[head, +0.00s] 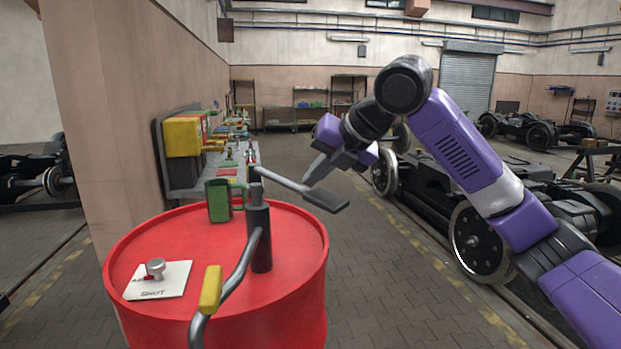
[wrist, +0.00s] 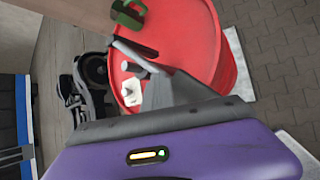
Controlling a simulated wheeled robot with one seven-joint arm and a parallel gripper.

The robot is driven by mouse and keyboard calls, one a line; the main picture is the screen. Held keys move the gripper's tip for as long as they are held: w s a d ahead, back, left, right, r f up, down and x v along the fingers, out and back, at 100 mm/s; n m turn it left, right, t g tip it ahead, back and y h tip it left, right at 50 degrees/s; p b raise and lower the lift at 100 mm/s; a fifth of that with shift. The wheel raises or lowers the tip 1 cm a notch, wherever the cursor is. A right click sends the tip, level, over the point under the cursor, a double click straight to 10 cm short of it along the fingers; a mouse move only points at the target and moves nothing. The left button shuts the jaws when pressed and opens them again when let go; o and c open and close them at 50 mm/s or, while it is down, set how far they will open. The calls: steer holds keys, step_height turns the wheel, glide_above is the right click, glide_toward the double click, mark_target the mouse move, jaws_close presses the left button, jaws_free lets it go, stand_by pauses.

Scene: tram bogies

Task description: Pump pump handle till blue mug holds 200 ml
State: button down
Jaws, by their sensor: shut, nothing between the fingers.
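The pump stands upright on a red drum, and its dark column (head: 259,235) rises from the lid. The pump handle (head: 325,200) is a light rod ending in a flat dark grip, reaching right past the drum's rim. It also shows in the wrist view (wrist: 133,49). A curved grey spout pipe (head: 243,268) with a yellow sleeve runs down toward the front. My gripper (head: 314,173) is shut and empty, just above the handle's grip; I cannot tell whether it touches. No blue mug shows in either view.
A cluttered bench (head: 200,180) is behind; bogies (head: 478,240) stand at right. The paved floor between is clear.

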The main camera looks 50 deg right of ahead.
mark_target(314, 191)
steer(key=shift+f+b, duration=0.85)
steer(key=shift+f, duration=0.55)
stand_by(1.1)
steer(key=shift+r, duration=0.15)
steer(key=shift+r+p, duration=2.65)
steer(key=shift+r, duration=0.55)
step_height(314, 191, up, 5)
steer(key=p, duration=0.4)
steer(key=shift+w, duration=0.1)
